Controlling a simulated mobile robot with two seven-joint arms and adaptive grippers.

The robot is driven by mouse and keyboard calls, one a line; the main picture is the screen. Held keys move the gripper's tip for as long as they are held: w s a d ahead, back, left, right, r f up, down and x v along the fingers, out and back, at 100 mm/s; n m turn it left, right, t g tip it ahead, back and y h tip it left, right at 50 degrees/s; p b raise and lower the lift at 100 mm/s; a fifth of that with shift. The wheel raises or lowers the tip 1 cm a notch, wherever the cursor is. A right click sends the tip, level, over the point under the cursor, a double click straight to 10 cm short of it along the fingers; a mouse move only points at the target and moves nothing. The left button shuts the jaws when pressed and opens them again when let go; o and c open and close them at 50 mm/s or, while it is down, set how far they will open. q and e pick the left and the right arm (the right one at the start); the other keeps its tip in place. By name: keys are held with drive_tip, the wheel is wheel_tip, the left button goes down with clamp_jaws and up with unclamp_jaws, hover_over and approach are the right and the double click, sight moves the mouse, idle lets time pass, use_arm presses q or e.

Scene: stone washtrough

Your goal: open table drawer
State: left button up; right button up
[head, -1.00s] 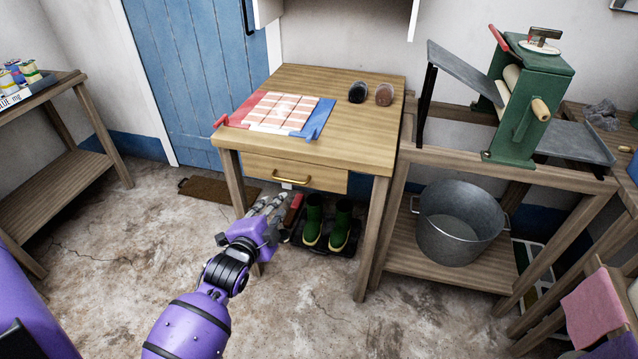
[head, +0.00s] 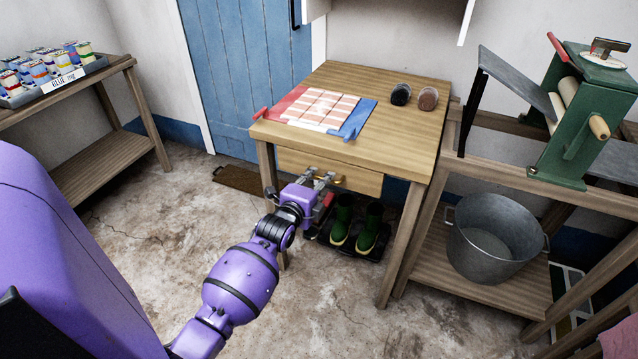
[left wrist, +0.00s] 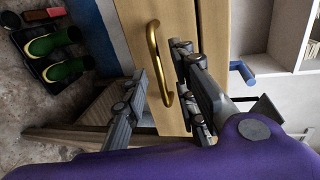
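The wooden table (head: 415,150) has a drawer (head: 365,181) under its top, and the drawer front looks flush with the frame. Its curved brass handle (left wrist: 151,42) shows clearly in the left wrist view; in the head view my gripper partly covers it. My left gripper (head: 325,177) is at the drawer front with its fingers apart. In the left wrist view the fingers (left wrist: 161,62) are on either side of the handle, with gaps visible, so it is not gripped. I cannot tell whether a fingertip touches the drawer front. My right gripper is not in view.
Green boots (head: 367,232) stand on a dark tray below the drawer. A metal tub (head: 490,245) sits on the shelf at right. The floor in front is clear.

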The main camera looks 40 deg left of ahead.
use_arm(q)
clamp_jaws()
idle(0.4)
